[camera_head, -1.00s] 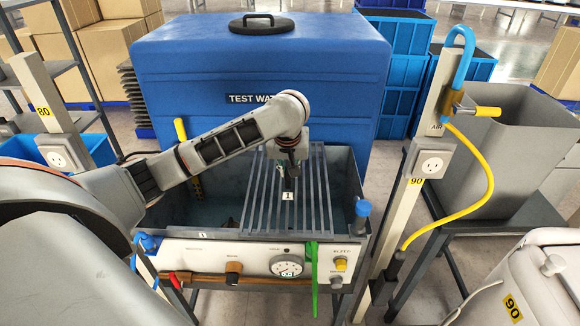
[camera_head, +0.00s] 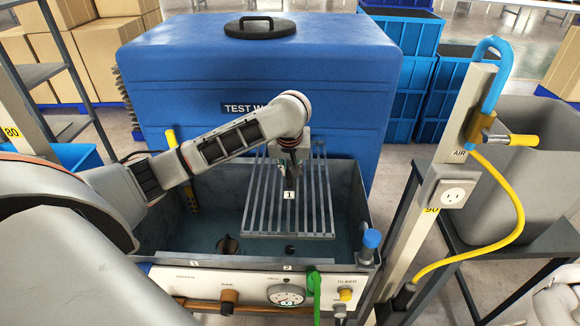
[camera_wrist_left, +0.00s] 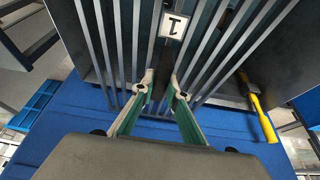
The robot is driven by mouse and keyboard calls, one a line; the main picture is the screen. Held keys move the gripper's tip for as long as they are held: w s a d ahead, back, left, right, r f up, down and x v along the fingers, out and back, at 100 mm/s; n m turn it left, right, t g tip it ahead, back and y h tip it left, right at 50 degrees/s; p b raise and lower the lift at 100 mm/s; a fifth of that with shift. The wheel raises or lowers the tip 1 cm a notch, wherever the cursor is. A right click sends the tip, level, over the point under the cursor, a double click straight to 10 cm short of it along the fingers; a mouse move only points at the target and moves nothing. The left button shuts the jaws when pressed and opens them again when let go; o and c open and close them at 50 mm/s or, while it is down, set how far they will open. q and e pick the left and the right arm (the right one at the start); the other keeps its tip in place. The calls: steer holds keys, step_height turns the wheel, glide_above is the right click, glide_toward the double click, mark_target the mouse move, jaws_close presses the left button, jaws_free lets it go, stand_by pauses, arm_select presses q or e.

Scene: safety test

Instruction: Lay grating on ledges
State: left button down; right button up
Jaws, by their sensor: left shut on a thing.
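The grey barred grating (camera_head: 262,205) is over the open tank (camera_head: 190,262), reaching toward its back and right. A white tag marked 1 (camera_head: 289,195) is on its middle strip. My left gripper (camera_head: 291,183) is above the grating and shut on that strip. The left wrist view shows the two fingertips (camera_wrist_left: 160,88) closed around the dark strip beside the tag, with bars on both sides. Whether the grating touches any ledge is unclear. My right gripper is out of view.
A blue TEST WATER container (camera_head: 260,60) stands behind the tank. A post with an AIR hose (camera_head: 520,215) is at right. A blue-capped fitting (camera_head: 371,240) is at the front right corner. A dark knob (camera_head: 228,245) shows inside the tank. A yellow handle (camera_wrist_left: 265,120) is near the grating.

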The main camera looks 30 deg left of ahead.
mark_target(290, 182)
arm_select(q)
step_height(290, 182, down, 10)
steer(key=shift+f, duration=0.2)
stand_by(0.8)
steer(key=c, duration=1.9)
jaws_free()
steer(key=v, duration=1.2)
